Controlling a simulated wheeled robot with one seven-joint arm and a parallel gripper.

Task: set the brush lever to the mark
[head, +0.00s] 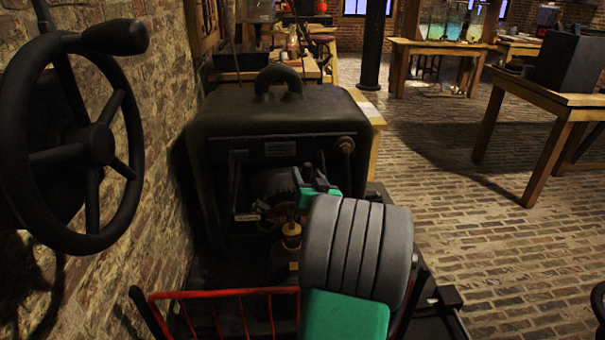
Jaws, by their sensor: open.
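The dark machine (275,118) stands against the brick wall, with a handle loop on top and a small plate on its front. In its open front are a toothed dark wheel and brass parts (291,236). A thin bar with a pale end (247,217) sticks out at the left of the opening; I cannot tell if it is the brush lever. I cannot make out the mark. My gripper (312,180) is open, small in the view, at the right of the opening, partly hidden behind my grey and green arm. I cannot tell whether it touches anything.
A large black handwheel (88,145) with a crank knob is close at left. A red railing (225,294) runs low in front of the machine. A wooden table (560,98) with a dark box stands at right. The brick floor between is clear.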

